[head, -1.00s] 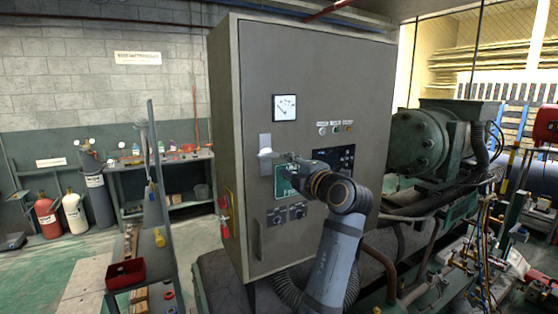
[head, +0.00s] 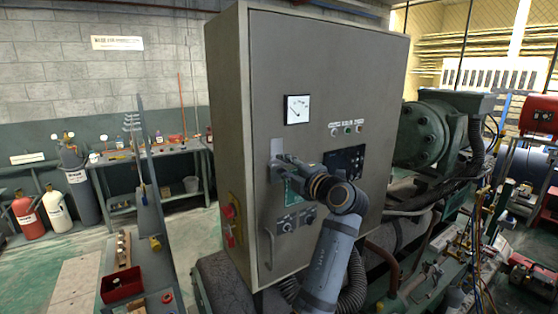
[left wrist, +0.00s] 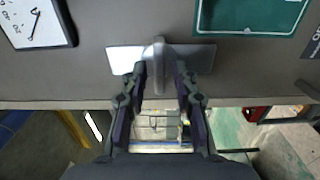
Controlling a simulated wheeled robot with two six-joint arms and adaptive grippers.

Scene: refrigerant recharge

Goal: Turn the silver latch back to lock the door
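The silver latch (head: 277,146) is on the grey cabinet's door, below the white gauge, and my gripper hides its lower part in the head view. In the left wrist view its handle (left wrist: 159,66) stands out from a bright metal plate. My left gripper (head: 276,168) is at the latch. In the left wrist view its two fingers (left wrist: 161,78) are apart, one on each side of the handle, with a visible gap on both sides. The cabinet door (head: 320,75) looks closed. My right gripper is not in view.
A green sign (left wrist: 250,14) and the gauge (left wrist: 38,22) are on the door near the latch. A door handle (head: 268,250) is lower down, and a red switch (head: 229,212) is on the cabinet's side. Green machinery (head: 425,135) stands at the right.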

